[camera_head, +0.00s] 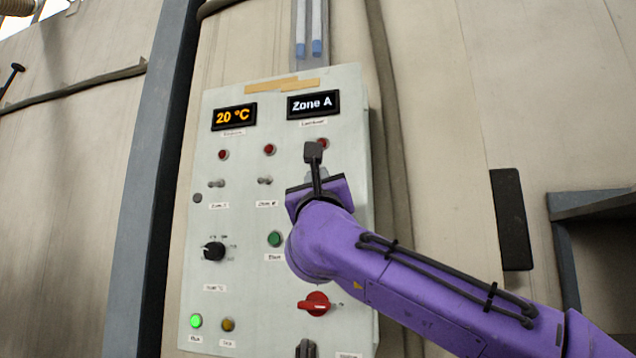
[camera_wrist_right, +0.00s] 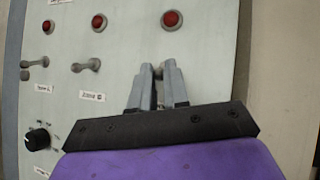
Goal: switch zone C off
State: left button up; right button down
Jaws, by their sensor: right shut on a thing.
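A pale control panel (camera_head: 235,280) fills the middle of the head view. Two small grey toggle switches show, a left one (camera_head: 216,183) and a middle one (camera_head: 265,181), with zone labels too small to read surely. My right gripper (camera_wrist_right: 159,74) is at the right-hand place of this row, under the right red lamp (camera_wrist_right: 172,19). Its fingers are shut on the right-hand toggle switch, which they hide along with its label. The left lamp (camera_head: 223,154) and middle lamp (camera_head: 269,149) also look dark red. My left gripper is out of view.
Displays read "20 °C" (camera_head: 234,117) and "Zone A" (camera_head: 313,104). Below are a black knob (camera_head: 214,251), a green button (camera_head: 275,239), a red rotary handle (camera_head: 314,303), a lit green lamp (camera_head: 196,321) and an amber one (camera_head: 228,325). A dark post (camera_head: 150,180) stands left.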

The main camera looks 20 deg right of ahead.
jog(key=c, duration=1.1)
grip_release()
jog(key=shift+f, duration=0.1)
jog(key=b+v, duration=0.6)
jog(key=v, duration=0.4)
jog(key=shift+s+a, duration=0.1)
jog(key=shift+s, duration=0.15)
